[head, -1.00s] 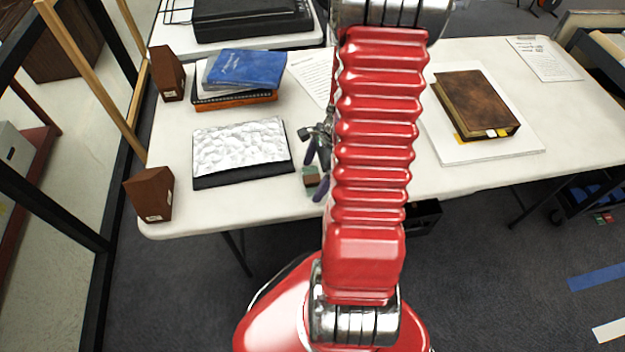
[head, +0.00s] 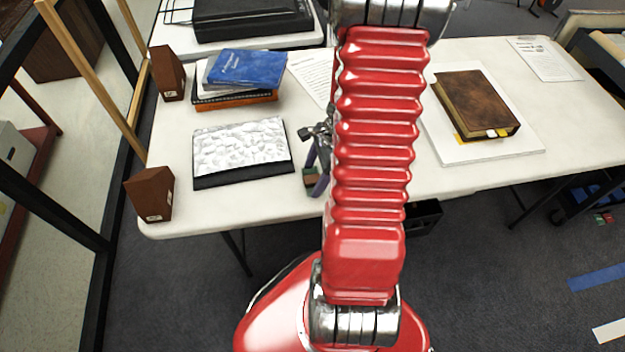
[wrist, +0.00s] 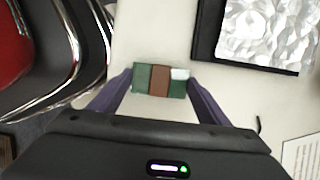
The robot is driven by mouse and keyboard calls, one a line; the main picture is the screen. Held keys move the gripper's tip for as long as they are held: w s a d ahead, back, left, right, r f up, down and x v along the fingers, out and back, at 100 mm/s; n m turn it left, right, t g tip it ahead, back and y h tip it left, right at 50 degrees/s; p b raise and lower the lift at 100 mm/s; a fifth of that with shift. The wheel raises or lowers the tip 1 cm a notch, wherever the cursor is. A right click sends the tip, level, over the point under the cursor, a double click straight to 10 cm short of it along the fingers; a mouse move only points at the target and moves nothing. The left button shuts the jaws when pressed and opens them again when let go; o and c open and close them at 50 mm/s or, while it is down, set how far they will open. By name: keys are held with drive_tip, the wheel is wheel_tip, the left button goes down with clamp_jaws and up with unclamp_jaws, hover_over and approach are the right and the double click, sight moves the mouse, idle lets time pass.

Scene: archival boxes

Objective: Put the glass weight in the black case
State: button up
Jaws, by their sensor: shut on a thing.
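A small block with green ends and a brown middle band (wrist: 161,80) is between the purple fingers of my gripper (wrist: 161,84) in the wrist view. A pale glint shows at its right end. My gripper is shut on it, low over the table; I cannot tell whether it touches the table. In the head view the block (head: 310,177) and gripper (head: 317,168) are partly hidden behind my red arm. A black case (head: 253,18) stands on the rear table, its top partly open to view. I see no other clear glass weight.
A flat black slab with crumpled silvery top (head: 240,150) lies left of my gripper. Brown wooden blocks (head: 152,193) stand at the left edge. A blue book stack (head: 243,70) lies behind, and a brown book (head: 476,104) lies on a white board at right.

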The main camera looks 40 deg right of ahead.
sight(314, 178)
drive_tip(key=shift+c, duration=0.8)
drive_tip(key=shift+r, duration=0.1)
wheel_tip(314, 178, up, 10)
idle(0.9)
